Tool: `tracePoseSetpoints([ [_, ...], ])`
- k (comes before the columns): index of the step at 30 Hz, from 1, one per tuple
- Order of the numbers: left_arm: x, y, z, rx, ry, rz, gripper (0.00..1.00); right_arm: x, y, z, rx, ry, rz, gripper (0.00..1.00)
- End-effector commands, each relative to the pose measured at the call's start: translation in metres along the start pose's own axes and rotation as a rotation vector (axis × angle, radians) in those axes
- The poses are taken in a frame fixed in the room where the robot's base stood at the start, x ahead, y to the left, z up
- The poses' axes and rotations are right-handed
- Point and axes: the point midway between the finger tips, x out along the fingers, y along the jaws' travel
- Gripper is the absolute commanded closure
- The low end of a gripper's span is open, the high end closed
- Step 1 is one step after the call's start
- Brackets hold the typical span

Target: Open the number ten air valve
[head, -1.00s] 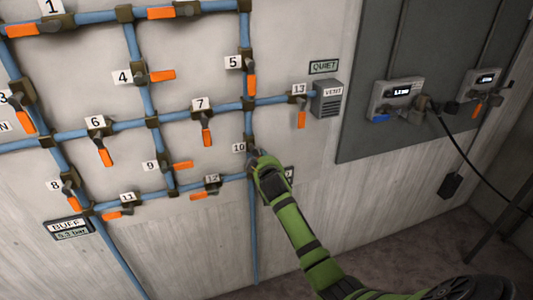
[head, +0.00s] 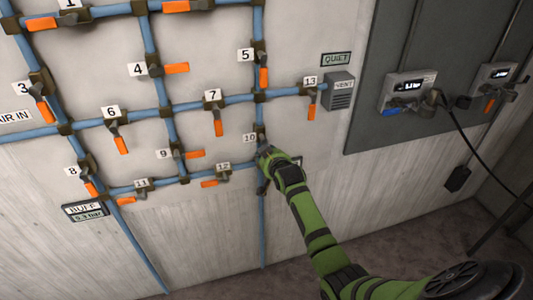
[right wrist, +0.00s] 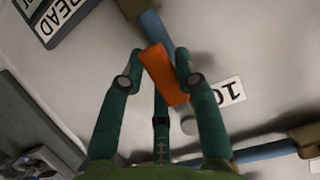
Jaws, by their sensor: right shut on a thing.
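My left gripper is not in view.
Other orange-handled valves surround it: valve 12 (head: 209,184) at lower left, valve 9 (head: 194,154) to the left, valve 13 (head: 311,113) at upper right. A grey vent box (head: 341,91) and a dark panel (head: 372,125) are farther right. The wall below is clear.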

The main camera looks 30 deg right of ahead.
Motion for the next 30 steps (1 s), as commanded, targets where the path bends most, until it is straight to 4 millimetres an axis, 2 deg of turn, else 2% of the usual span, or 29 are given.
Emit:
tracePoseSetpoints([
  [8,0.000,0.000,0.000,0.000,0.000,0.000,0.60,0.000,-0.001,-0.003,0.014,0.007,-0.004,1.00],
  [9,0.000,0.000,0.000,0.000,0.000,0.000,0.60,0.000,-0.001,-0.003,0.015,0.007,-0.004,0.64],
  [11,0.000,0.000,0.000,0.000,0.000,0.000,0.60,0.000,-0.002,-0.003,0.015,0.007,-0.004,0.43],
  [23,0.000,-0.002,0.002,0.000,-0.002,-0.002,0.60,-0.002,-0.001,-0.001,0.007,0.002,-0.003,0.43],
  [26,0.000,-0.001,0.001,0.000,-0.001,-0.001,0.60,-0.008,-0.001,-0.001,0.007,0.003,-0.003,0.43],
  [30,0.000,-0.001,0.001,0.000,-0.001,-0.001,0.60,-0.026,-0.001,0.000,0.007,0.004,-0.003,0.43],
])
